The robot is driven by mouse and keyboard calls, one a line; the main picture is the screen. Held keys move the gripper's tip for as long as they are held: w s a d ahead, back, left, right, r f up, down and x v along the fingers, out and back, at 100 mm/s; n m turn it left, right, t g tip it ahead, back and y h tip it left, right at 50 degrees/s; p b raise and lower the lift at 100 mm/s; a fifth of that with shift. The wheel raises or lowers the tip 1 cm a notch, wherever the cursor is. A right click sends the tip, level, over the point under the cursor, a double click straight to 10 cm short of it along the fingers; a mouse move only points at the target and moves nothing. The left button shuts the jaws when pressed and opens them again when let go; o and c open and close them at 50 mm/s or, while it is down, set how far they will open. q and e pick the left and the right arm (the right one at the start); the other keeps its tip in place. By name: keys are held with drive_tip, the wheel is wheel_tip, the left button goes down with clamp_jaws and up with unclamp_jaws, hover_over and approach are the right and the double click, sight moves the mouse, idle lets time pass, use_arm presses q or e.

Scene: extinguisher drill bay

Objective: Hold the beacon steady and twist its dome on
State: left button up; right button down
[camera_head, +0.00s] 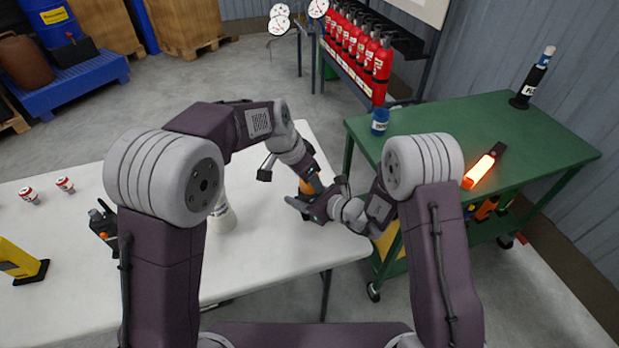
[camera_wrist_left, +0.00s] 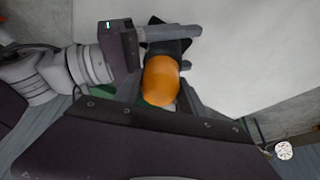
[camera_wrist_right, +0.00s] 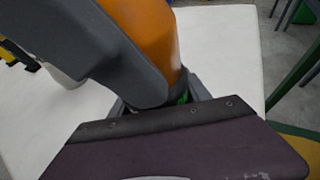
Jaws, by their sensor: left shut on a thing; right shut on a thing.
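My right gripper (camera_head: 308,208) comes in low from the right and is shut on the dark base (camera_wrist_right: 182,92), which shows a bit of green in the right wrist view. The dome (camera_wrist_right: 148,35) sits directly above the base there. The seam is mostly hidden by fingers.
A white cone-shaped object (camera_head: 222,215) stands left of the beacon, partly behind my left arm.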

use_arm(q)
drive_tip(key=n+y, duration=0.1)
drive_tip(key=n, duration=0.2)
drive_tip(key=n+t, duration=0.1)
drive_tip(key=n, duration=0.2)
drive_tip(key=shift+y, duration=0.4)
drive_tip(key=shift+n+t, duration=0.3)
drive_tip(key=o, duration=1.4)
drive_tip(key=shift+r, duration=0.1)
drive_tip(key=v, duration=1.2)
drive_tip(key=shift+w, duration=0.1)
